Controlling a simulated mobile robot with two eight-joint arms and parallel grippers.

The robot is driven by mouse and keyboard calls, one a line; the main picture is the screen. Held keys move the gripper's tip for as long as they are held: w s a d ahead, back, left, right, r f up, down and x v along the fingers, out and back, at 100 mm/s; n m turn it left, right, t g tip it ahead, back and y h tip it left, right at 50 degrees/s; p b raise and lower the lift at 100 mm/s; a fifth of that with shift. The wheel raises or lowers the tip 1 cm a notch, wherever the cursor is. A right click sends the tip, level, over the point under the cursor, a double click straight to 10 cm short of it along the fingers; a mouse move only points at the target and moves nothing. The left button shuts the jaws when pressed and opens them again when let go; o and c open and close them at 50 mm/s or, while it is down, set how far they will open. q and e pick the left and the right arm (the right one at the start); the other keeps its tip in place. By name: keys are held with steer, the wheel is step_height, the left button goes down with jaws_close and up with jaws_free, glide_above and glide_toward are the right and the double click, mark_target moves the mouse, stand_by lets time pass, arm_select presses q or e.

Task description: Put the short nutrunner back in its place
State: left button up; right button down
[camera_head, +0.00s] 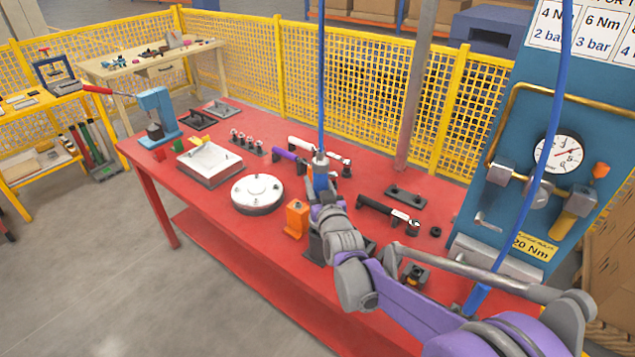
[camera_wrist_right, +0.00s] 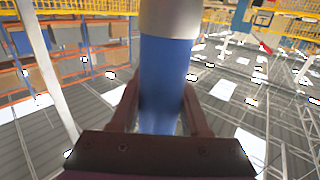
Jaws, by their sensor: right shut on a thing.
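My right gripper (camera_head: 322,207) is shut on a blue tool with a silver collar (camera_head: 320,176), which I take to be the short nutrunner. A blue hose (camera_head: 321,80) runs up from its top. In the right wrist view the blue body (camera_wrist_right: 165,85) stands between the two fingers (camera_wrist_right: 160,110), with the silver collar (camera_wrist_right: 182,18) above. The tool is roughly upright above the red bench; its lower end is hidden by my gripper and arm. A dark block (camera_head: 315,248) stands below the gripper, partly hidden; I cannot tell whether it is a holder. My left gripper is not in view.
An orange block (camera_head: 296,219) and a round white flange (camera_head: 257,193) stand left of the gripper. A black-handled wrench (camera_head: 388,212) lies right. A second blue hose (camera_head: 556,110) hangs before the blue gauge panel (camera_head: 530,85). The red bench's (camera_head: 215,225) front left is clear.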

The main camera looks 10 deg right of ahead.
steer(key=shift+f+b, duration=1.1)
steer(key=shift+f, duration=0.45)
steer(key=shift+c, duration=2)
jaws_free()
steer(key=shift+o, duration=0.5)
steer(key=s, duration=1.1)
steer(key=shift+b, duration=0.3)
steer(key=shift+w, duration=0.1)
